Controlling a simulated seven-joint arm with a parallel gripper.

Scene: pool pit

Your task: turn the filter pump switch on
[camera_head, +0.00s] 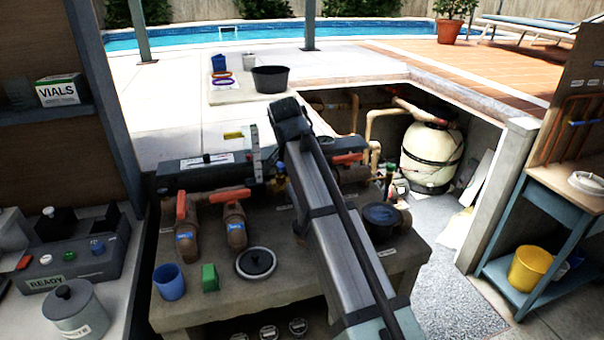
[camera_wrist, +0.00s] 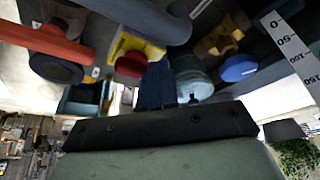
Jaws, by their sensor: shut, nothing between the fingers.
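I cannot clearly make out the filter pump switch in either view. In the wrist view, a red round knob (camera_wrist: 130,65) sits on a yellow plate, just left of my gripper (camera_wrist: 156,82); whether it is the switch I cannot tell. My gripper is shut and empty, with its dark fingers among the fittings. A blue knob (camera_wrist: 238,68) on a brass fitting is to its right. In the head view my arm crosses the middle and hides the gripper tips and part of the dark equipment box (camera_head: 205,172). I cannot tell whether the fingers touch anything.
An orange handle (camera_wrist: 45,42) is close at the left of the wrist view. A white scale (camera_head: 254,152) stands beside the arm. The filter tank (camera_head: 431,155) is behind right.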

